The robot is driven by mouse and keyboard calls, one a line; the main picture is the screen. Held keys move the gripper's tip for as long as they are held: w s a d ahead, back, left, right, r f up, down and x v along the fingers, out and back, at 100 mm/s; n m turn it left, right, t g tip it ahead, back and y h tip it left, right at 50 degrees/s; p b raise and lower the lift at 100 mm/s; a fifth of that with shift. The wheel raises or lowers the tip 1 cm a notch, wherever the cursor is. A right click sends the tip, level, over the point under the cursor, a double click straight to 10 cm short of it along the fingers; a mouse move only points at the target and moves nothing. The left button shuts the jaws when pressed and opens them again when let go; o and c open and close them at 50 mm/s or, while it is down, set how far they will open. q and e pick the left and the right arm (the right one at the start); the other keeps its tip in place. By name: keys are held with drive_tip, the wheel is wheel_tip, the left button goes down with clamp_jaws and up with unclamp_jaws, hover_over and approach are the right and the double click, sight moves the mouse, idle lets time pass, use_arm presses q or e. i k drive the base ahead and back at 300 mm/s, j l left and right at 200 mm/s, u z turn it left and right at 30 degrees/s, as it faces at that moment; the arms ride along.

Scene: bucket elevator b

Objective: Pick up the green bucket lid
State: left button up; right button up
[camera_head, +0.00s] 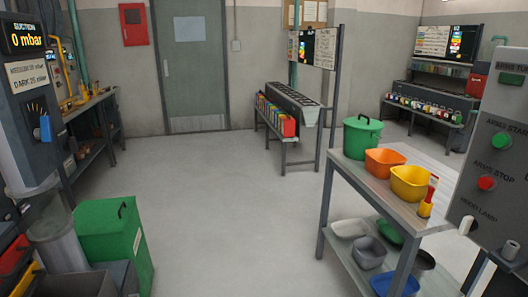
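A green bucket (361,140) stands upright on the top of a grey metal cart (405,205) at the right. Another green item (390,232), perhaps a basin or lid, lies on the cart's lower shelf, partly hidden. Neither of my grippers shows in the head view.
Orange (384,163) and yellow (410,183) tubs stand beside the bucket, with a brush (427,205) at the cart's edge. A green bin (108,230) stands at the left. A button panel (495,150) stands at far right. The middle floor is clear.

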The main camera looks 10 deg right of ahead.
sight(365, 123)
drive_tip(key=i+z, duration=0.15)
drive_tip(key=i, duration=0.35)
drive_tip(key=i+j+z, duration=0.15)
drive_tip(key=i, duration=0.4)
drive_tip(key=i+j+z, duration=0.1)
drive_tip(key=i, duration=0.4)
drive_tip(key=i+j+z, duration=0.15)
drive_tip(key=i+j, duration=0.15)
drive_tip(key=i, duration=0.2)
